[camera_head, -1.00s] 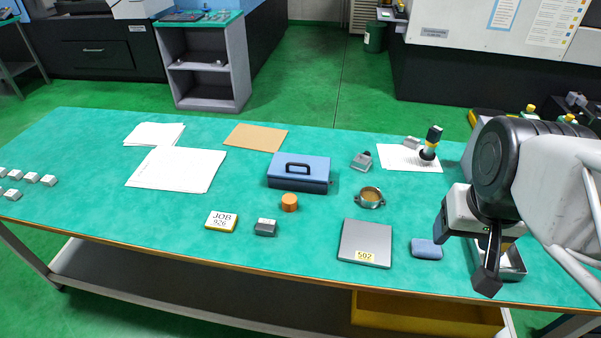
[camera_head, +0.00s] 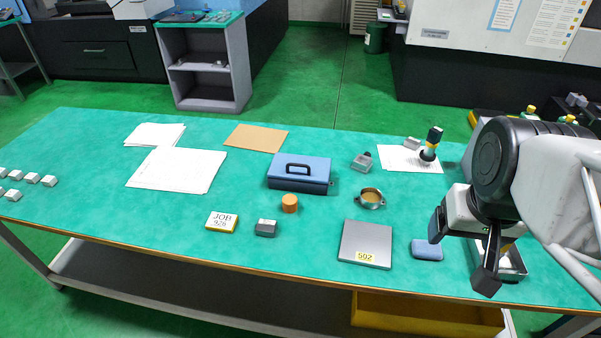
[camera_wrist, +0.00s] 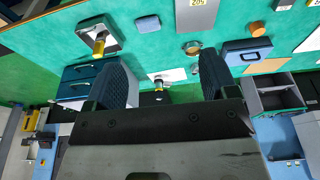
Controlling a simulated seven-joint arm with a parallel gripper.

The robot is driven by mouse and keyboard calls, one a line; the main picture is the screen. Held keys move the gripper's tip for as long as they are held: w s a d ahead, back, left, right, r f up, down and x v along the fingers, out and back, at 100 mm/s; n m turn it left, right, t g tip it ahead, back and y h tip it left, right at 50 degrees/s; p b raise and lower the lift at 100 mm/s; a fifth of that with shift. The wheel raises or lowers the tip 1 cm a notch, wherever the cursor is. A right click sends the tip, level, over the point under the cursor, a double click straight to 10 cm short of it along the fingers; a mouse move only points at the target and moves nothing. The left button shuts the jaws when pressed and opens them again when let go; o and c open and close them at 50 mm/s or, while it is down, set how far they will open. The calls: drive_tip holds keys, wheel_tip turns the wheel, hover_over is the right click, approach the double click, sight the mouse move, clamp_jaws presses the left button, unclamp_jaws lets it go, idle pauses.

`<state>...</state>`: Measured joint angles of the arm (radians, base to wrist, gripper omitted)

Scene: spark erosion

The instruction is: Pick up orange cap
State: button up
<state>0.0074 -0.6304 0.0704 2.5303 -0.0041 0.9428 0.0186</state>
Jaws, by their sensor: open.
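The orange cap (camera_head: 289,203) is a small cylinder standing upright on the green table, just in front of the blue box with a black handle (camera_head: 299,174). In the wrist view the orange cap (camera_wrist: 257,29) shows at the upper right, beside the blue box (camera_wrist: 247,52). My gripper (camera_head: 462,258) is at the right side of the table, above the metal tray, well to the right of the cap. Its fingers are apart, and in the wrist view the space between the fingertips (camera_wrist: 160,75) holds nothing.
A grey plate marked 502 (camera_head: 366,243) and a blue pad (camera_head: 426,249) lie between the cap and my gripper.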

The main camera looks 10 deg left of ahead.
drive_tip(key=w+a+f+m+g+y, duration=0.2)
drive_tip(key=w+a+f+m+y, duration=0.3)
drive_tip(key=w+a, duration=0.4)
drive_tip(key=w+a+f+m+g+y, duration=0.2)
drive_tip(key=w+a+f+m+y, duration=0.2)
drive_tip(key=w+a+f, duration=0.4)
drive_tip(key=m+t+y, duration=0.3)
drive_tip(key=m+y, duration=0.1)
drive_tip(key=m, duration=0.6)
approach(290, 202)
drive_tip(key=a+f, duration=0.1)
drive_tip(key=w+a+f, duration=0.1)
drive_tip(key=shift+f, duration=0.25)
drive_tip(key=shift+x, duration=1.3)
drive_tip(key=shift+a, duration=0.1)
drive_tip(key=shift+x, duration=2.55)
drive_tip(key=shift+w+r, duration=0.2)
drive_tip(key=shift+c, duration=0.4)
